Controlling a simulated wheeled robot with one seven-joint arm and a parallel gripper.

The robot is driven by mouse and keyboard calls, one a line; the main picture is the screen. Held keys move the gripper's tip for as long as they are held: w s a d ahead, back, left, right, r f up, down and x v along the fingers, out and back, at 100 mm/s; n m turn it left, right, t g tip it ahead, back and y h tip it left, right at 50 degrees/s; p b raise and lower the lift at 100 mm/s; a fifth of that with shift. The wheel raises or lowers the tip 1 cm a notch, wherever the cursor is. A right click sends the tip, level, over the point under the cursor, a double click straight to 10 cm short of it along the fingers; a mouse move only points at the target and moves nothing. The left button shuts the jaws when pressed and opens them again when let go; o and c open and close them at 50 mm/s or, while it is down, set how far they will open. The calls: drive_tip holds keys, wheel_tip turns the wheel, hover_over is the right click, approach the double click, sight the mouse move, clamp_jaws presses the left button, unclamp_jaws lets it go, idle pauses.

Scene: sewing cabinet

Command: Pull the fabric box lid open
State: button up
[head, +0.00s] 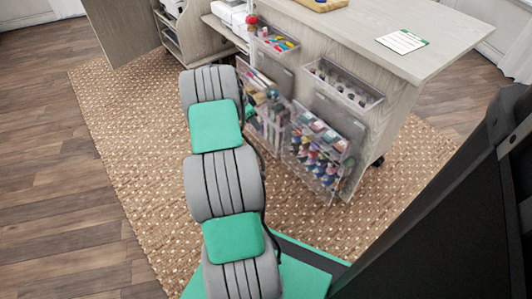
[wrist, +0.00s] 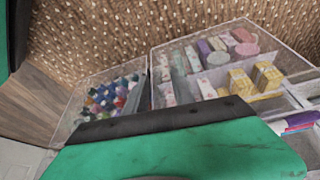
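A clear box with folded and rolled fabrics (wrist: 213,72) fills the right middle of the wrist view. Its thin clear walls show, but I cannot make out a separate lid or whether it is open. In the head view, a clear bin (head: 262,100) on the cabinet's side, just right of my arm, looks like the same box. A broad green part with a black edge, apparently of my gripper (wrist: 175,150), crosses the bottom of the wrist view in front of the boxes. No fingertips can be made out, nor any contact.
A clear bin of thread spools (head: 318,152) hangs beside it and shows in the wrist view (wrist: 105,98). Smaller clear trays (head: 344,86) sit above. The woven rug (head: 125,120) is clear left of my arm.

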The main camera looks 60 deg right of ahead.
sight(266, 135)
drive_tip(key=shift+m, duration=0.4)
drive_tip(key=b+x, duration=0.1)
drive_tip(key=x, duration=0.2)
drive_tip(key=b+x, duration=0.1)
drive_tip(key=x, duration=0.3)
drive_tip(key=s+b+x, duration=0.1)
drive_tip(key=x, duration=0.2)
drive_tip(key=shift+s+d+f, duration=0.1)
drive_tip(key=shift+s+d, duration=0.1)
drive_tip(key=shift+d, duration=0.1)
drive_tip(key=shift+c, duration=0.5)
clamp_jaws()
drive_tip(key=shift+a, duration=0.1)
